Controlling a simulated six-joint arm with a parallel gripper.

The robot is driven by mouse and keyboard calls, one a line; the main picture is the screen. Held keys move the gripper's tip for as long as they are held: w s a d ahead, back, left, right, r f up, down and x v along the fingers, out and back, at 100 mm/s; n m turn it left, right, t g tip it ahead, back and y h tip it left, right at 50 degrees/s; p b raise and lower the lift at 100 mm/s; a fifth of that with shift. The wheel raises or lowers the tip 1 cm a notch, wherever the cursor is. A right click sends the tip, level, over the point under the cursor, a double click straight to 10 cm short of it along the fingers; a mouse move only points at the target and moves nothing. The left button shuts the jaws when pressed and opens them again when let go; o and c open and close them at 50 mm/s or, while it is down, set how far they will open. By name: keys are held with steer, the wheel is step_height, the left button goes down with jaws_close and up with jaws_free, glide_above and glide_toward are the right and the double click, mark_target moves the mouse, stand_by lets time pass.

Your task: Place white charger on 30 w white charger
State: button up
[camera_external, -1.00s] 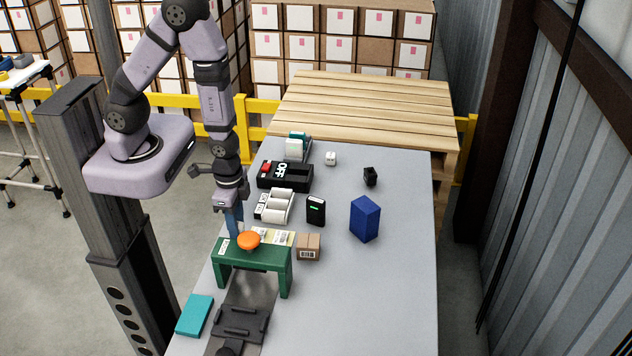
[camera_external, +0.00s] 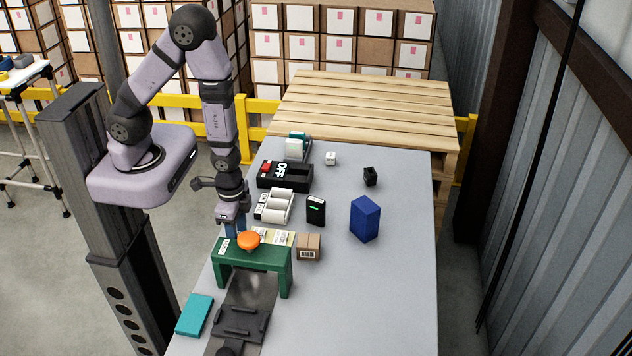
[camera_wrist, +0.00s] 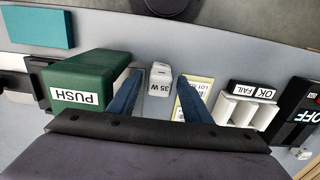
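A white charger (camera_wrist: 160,78) with "35 W"-like text on it shows between my gripper's fingers in the wrist view. In the external view it is hidden behind the green stand and my gripper. My gripper (camera_wrist: 160,98) is open, with its blue fingers on either side of the charger and narrow gaps visible; I cannot tell whether they touch it. In the external view my gripper (camera_external: 237,229) is low, just behind the green stand. Another small white block (camera_external: 331,158) with a dark mark stands at the back of the table; its text is too small to read.
The green stand (camera_external: 253,255) with an orange button (camera_external: 249,240) is close in front of my gripper. A pale label card (camera_external: 283,238), brown box (camera_external: 308,247), white roller tray (camera_external: 275,205), black device (camera_external: 316,210) and blue box (camera_external: 365,218) are nearby.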

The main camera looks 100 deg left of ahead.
steer(key=shift+r, duration=0.1)
step_height(320, 180, up, 12)
steer(key=p, duration=1.1)
step_height(320, 180, up, 16)
steer(key=s, duration=0.1)
stand_by(0.4)
